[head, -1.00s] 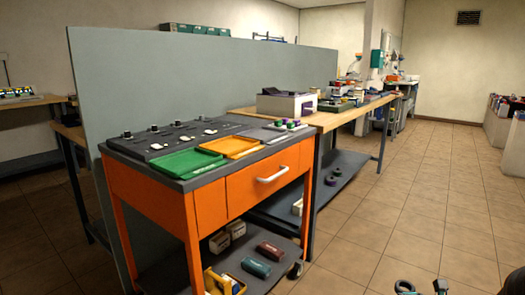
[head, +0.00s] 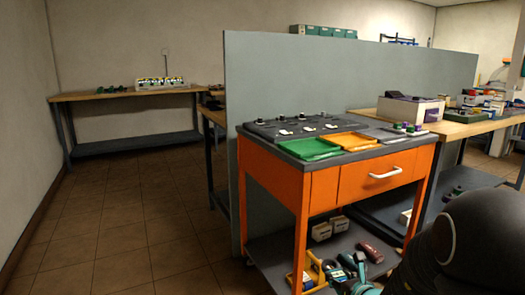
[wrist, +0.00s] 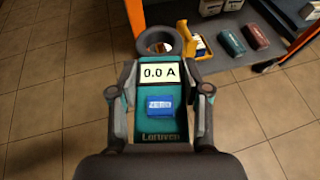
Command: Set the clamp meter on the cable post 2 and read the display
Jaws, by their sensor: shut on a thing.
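The clamp meter (wrist: 160,125) is teal with a dark ring jaw at its top; its display reads 0.0 A in the wrist view. My gripper (wrist: 158,92) is shut on its body, one finger on each side. The ring looks closed, with no cable seen through it. In the head view the meter (head: 362,290) shows only partly at the bottom edge, in front of the orange cart. A white unit with several coloured tops (head: 160,83) stands on the far left bench. I cannot tell whether cable post 2 is there; no number is legible.
The orange cart (head: 322,190) stands close ahead, with green and orange trays on top and small items on its lower shelf. A grey partition (head: 262,80) rises behind it. The tiled floor (head: 130,225) at left is clear up to the far bench (head: 100,97).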

